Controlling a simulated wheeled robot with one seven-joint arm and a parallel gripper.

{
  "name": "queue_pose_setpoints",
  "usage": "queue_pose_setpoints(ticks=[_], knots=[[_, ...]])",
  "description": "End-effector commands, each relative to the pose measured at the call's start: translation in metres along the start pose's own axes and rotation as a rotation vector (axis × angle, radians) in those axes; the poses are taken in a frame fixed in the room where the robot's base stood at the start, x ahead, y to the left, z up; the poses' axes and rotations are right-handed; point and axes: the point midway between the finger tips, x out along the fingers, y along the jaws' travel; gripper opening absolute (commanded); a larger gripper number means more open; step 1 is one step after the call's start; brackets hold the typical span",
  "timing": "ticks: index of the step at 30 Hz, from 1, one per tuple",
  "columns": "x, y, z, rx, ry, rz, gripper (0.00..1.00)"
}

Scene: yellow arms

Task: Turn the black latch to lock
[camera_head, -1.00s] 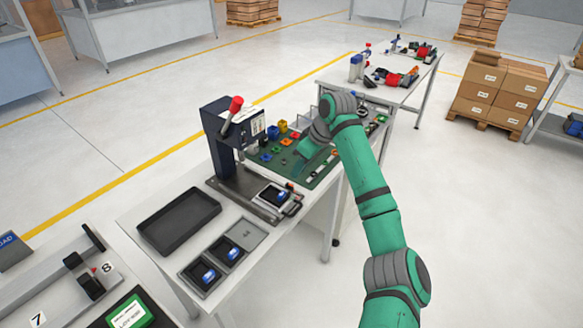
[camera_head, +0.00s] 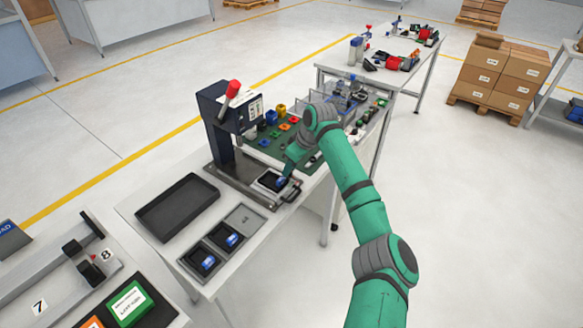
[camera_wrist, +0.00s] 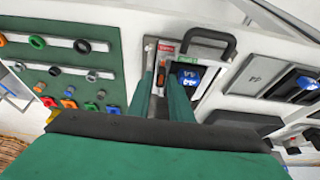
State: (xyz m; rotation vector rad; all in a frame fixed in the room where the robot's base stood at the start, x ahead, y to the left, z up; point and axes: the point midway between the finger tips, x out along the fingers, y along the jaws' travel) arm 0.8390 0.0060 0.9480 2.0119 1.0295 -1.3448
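In the wrist view the fingers of my gripper (camera_wrist: 161,80) point at the fixture with a visible gap between them. A small black latch (camera_wrist: 161,82) with a red-orange part shows in that gap, beside a red and green label. I cannot tell whether the fingers touch it or which way it is turned. Right of the fingers is a dark nest holding a blue part (camera_wrist: 189,77). A black handle (camera_wrist: 209,36) arches beyond it. In the head view my gripper (camera_head: 288,174) is low over the fixture (camera_head: 250,191), and its fingertips hide the latch.
An empty black tray (camera_head: 178,207) and a tray with blue parts (camera_head: 208,262) are nearer. Open floor lies right of the table.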

Motion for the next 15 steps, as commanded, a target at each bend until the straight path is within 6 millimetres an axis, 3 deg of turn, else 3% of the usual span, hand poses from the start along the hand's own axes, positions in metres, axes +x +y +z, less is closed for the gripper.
queue_pose_setpoints(ticks=[7, 9, 15], knots=[[0.0002, 0.001, 0.0015, 0.002, 0.0, 0.001, 0.19], [0.0, 0.0014, 0.002, 0.003, 0.0, 0.001, 0.02], [-0.0003, 0.0014, 0.0028, 0.004, -0.001, 0.0, 0.0]])
